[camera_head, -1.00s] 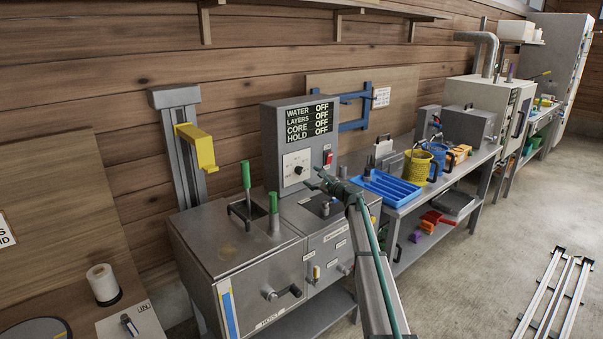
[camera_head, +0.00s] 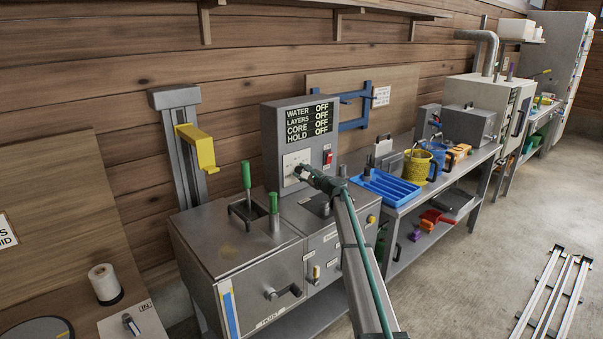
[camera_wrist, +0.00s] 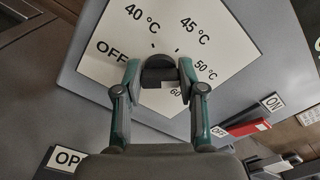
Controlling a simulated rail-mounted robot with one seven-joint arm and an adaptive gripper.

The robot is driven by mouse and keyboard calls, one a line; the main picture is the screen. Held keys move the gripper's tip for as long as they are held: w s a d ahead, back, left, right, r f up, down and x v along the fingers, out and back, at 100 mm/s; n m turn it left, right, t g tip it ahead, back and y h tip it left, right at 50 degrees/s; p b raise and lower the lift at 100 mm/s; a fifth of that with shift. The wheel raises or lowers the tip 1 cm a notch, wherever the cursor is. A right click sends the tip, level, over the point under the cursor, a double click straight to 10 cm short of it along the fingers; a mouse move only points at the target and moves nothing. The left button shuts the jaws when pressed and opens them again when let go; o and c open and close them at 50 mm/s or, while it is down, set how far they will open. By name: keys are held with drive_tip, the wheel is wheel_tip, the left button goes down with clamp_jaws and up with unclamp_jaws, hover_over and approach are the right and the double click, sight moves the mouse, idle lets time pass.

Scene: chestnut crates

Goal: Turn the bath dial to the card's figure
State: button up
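The bath dial is a dark knob (camera_wrist: 158,73) on a white plate (camera_wrist: 110,50) marked OFF, 40, 45, 50 and 60 °C. The plate (camera_head: 290,162) also shows on the grey control box in the head view. My gripper (camera_wrist: 160,70) has its two green fingers on either side of the knob, tips very close to it. I cannot tell whether they touch it. In the head view my gripper (camera_head: 302,172) is in front of the plate and hides the knob. A white card (camera_head: 382,97) hangs on the back board; its writing is too small to read.
The display (camera_head: 308,121) reads OFF for water, layers, core and hold. A red switch (camera_wrist: 246,125) with an ON label is right of the dial. Green handles (camera_head: 246,175) stand at the left. A blue tray (camera_head: 385,188) lies on the bench to the right.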

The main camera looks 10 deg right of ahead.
drive_tip(key=c, duration=0.5)
drive_tip(key=shift+m, duration=0.6)
drive_tip(key=o, duration=1.1)
drive_tip(key=shift+o, duration=0.2)
drive_tip(key=shift+s, duration=0.1)
drive_tip(key=v, duration=1.2)
